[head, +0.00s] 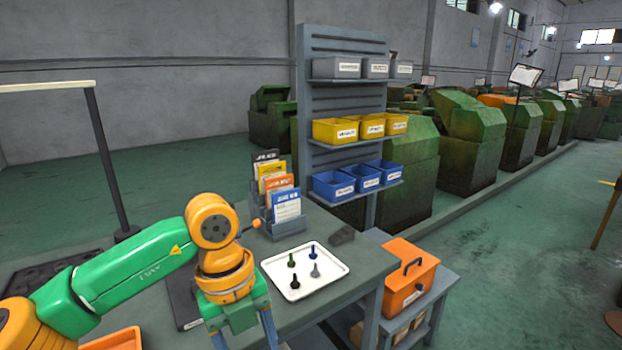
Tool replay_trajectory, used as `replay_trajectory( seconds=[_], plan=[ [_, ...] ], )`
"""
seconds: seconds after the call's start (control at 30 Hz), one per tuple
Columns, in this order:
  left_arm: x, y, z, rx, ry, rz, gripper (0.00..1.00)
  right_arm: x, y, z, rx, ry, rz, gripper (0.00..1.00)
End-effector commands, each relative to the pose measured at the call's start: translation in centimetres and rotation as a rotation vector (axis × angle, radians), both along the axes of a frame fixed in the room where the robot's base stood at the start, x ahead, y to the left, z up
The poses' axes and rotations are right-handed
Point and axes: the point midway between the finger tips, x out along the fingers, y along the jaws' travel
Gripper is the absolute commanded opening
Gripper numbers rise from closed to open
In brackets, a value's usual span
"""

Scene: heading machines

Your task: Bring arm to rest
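My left arm comes in from the left, green and orange, with its wrist bent down over the near part of the grey table (330,291). My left gripper (243,338) points downward at the bottom of the view, left of the white tray. Its two fingers stand apart with nothing visible between them; the tips are at or beyond the bottom edge. My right arm and gripper are not in view.
A white tray (325,284) with several small upright bolts lies right of my gripper. A brochure rack (274,226) stands behind it. A bin shelf (303,90), an orange toolbox (410,279) and green machines (470,140) stand beyond. An orange bin (118,341) is at lower left.

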Motion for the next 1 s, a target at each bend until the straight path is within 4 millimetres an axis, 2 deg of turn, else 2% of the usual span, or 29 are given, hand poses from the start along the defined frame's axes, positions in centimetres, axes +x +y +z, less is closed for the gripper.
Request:
replay_trajectory(
  seconds=[0.17,0.27,0.43,0.5,0.57,0.63,0.67,0.7,0.73,0.77,0.8,0.87,0.9,0.97,1.0],
  plan=[
    [-0.6,-3.4,-1.3,-0.184,0.073,-0.059,0.64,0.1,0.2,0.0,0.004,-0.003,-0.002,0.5],
    [-1.0,-6.2,-1.9,-0.342,0.124,-0.09,0.64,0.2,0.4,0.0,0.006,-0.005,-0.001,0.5],
    [-1.0,-12.1,-2.0,-0.769,0.215,-0.078,0.64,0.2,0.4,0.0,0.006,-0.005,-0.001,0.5],
    [0.0,-14.1,-1.6,-0.98,0.236,-0.014,0.64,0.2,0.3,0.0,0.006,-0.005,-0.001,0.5],
    [1.7,-15.3,-1.5,-1.169,0.236,0.092,0.64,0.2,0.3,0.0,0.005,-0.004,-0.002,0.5],
    [4.9,-15.3,-2.5,-1.387,0.209,0.301,0.64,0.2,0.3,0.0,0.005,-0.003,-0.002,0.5],
    [6.6,-14.8,-3.7,-1.469,0.185,0.43,0.64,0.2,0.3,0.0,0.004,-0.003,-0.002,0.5],
    [8.9,-13.2,-6.3,-1.546,0.143,0.635,0.64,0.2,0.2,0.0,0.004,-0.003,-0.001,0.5],
    [10.3,-11.8,-8.5,-1.575,0.106,0.783,0.64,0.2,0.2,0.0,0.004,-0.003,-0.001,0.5],
    [11.3,-10.2,-11.1,-1.58,0.072,0.925,0.64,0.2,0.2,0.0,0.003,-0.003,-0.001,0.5],
    [11.9,-8.1,-14.8,-1.558,0.029,1.103,0.64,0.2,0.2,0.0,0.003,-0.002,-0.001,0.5],
    [11.6,-5.0,-20.4,-1.484,-0.022,1.341,0.64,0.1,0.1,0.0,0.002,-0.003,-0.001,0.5],
    [10.7,-3.0,-24.2,-1.413,-0.05,1.482,0.64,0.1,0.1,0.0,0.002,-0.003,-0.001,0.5],
    [8.4,-0.3,-29.6,-1.285,-0.078,1.67,0.64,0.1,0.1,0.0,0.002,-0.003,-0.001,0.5],
    [6.2,1.4,-32.9,-1.188,-0.088,1.782,0.64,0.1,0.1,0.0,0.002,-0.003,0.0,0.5]
  ],
)
